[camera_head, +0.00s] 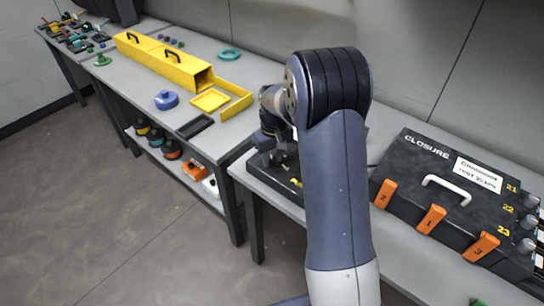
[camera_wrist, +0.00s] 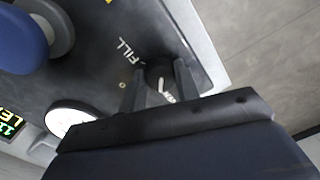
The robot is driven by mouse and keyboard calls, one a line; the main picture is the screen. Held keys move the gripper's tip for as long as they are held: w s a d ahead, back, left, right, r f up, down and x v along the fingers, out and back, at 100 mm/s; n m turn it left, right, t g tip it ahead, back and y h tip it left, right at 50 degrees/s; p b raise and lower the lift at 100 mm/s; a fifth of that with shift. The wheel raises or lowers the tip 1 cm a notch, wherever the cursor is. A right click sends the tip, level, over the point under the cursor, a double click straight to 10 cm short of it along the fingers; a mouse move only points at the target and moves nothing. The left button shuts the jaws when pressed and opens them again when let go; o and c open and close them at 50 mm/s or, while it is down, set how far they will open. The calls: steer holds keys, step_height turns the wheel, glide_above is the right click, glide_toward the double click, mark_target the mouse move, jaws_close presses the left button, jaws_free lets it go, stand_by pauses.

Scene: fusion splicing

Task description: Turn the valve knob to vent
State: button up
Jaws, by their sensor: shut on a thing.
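The black valve knob (camera_wrist: 159,69) sits on a dark panel (camera_wrist: 95,75) in the wrist view, near the panel's edge. The fingers of my gripper (camera_wrist: 161,84) stand on either side of the knob and are shut on it. A white "FILL" label (camera_wrist: 125,50) is printed beside the knob. A white mark and part of a letter show between the fingers; the rest of that label is hidden by my gripper. I cannot tell exactly where the knob points. In the head view the dark unit (camera_head: 268,172) is mostly hidden behind my arm, and the knob is not visible there.
In the wrist view, a round white gauge (camera_wrist: 68,117), a lit display (camera_wrist: 11,122) and a large blue knob (camera_wrist: 20,40) are near. In the head view, a black closure case (camera_head: 410,170) stands right of my arm, and a yellow trough (camera_head: 180,68) lies on the left bench.

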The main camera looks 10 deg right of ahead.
mark_target(273, 158)
steer(key=shift+n, duration=1.1)
steer(key=o, duration=1)
step_height(273, 158, up, 11)
steer(key=shift+w+d+f, duration=0.1)
steer(key=shift+d, duration=0.05)
